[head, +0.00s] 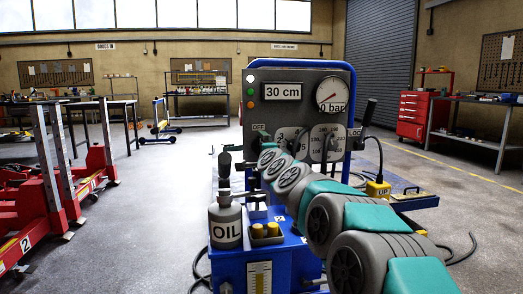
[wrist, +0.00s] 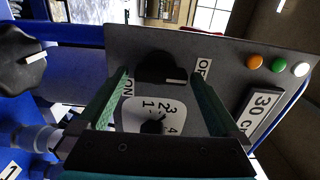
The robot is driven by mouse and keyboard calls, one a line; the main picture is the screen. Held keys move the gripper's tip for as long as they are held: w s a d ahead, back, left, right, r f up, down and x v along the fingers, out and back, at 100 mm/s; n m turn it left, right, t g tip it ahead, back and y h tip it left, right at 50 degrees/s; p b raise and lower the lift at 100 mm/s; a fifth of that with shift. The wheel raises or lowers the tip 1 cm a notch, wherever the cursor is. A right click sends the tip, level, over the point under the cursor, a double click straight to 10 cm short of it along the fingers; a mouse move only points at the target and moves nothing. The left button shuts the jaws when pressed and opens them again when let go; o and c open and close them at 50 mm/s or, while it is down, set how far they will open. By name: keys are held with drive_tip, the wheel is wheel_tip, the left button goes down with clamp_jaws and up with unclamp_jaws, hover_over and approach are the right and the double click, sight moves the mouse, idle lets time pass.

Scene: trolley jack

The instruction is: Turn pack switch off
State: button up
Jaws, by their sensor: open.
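The pack switch is a black rotary knob (wrist: 160,68) on the grey panel in the wrist view, between an "ON" label (wrist: 127,84) at left and an "OFF" label (wrist: 203,70) at right. A white mark shows at its lower right, on the side of the "OFF" label. My gripper (wrist: 159,76) is open, with one teal finger on each side of the knob; whether they touch it I cannot tell. In the head view the "OFF" label (head: 260,127) shows, and my arm hides most of the switch.
The panel (head: 300,84) carries a "30 cm" display (head: 283,92), a gauge (head: 333,94) and lamps. A numbered dial (wrist: 152,117) sits beside the switch. Another black knob (wrist: 20,60) is at left in the wrist view. An oil can (head: 225,222) stands in front on the blue unit.

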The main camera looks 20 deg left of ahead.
drive_tip(key=shift+s, duration=0.1)
drive_tip(key=b+v, duration=0.1)
drive_tip(key=v, duration=0.6)
drive_tip(key=shift+s, duration=0.3)
drive_tip(key=shift+d, duration=0.2)
